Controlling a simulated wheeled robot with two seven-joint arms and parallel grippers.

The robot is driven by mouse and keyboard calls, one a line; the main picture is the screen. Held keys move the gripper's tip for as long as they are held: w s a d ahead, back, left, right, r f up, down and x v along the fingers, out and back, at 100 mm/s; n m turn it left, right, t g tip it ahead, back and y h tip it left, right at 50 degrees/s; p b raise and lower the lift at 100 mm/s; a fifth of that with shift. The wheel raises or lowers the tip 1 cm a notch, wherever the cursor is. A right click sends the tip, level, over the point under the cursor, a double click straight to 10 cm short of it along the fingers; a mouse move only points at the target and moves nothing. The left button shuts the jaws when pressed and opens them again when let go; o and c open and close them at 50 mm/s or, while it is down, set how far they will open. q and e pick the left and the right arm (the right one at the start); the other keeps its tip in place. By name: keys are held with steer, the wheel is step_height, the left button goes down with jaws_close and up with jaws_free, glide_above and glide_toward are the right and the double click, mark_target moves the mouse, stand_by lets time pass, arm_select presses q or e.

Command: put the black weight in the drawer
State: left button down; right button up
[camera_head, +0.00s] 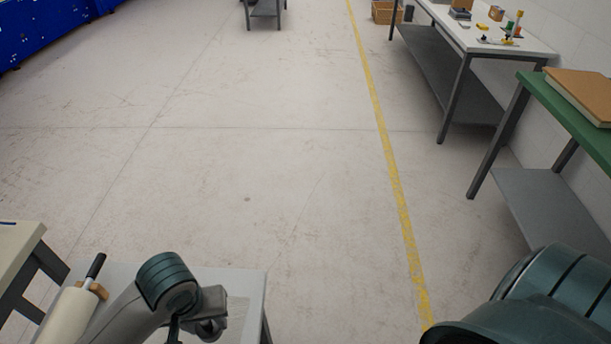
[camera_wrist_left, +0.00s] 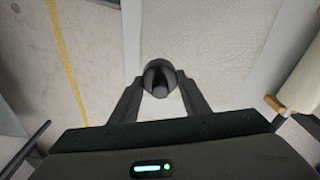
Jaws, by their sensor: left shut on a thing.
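The black weight (camera_wrist_left: 158,76) is a dark rounded piece between the fingertips of my left gripper (camera_wrist_left: 160,88) in the left wrist view. The fingers are shut on it, one on each side. In the head view my left arm bends over a pale table (camera_head: 253,290) at the bottom left. No drawer can be recognised in either view. My right arm shows at the bottom right of the head view, but its gripper is out of view.
A cream roll (camera_head: 68,318) with a black handle lies left of my left arm; it also shows in the wrist view (camera_wrist_left: 306,82). A green table (camera_head: 570,118) and a white table (camera_head: 490,42) with small items stand at right. The middle floor is clear.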

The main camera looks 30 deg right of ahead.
arm_select(q)
steer(key=s+a+n, duration=0.1)
steer(key=a+n, duration=0.3)
steer(key=a, duration=1.5)
steer(key=shift+s+a+r+y+b, duration=0.2)
steer(key=shift+s+a+y+b, duration=0.1)
steer(key=shift+a+b, duration=0.1)
steer(key=shift+w+d, duration=0.1)
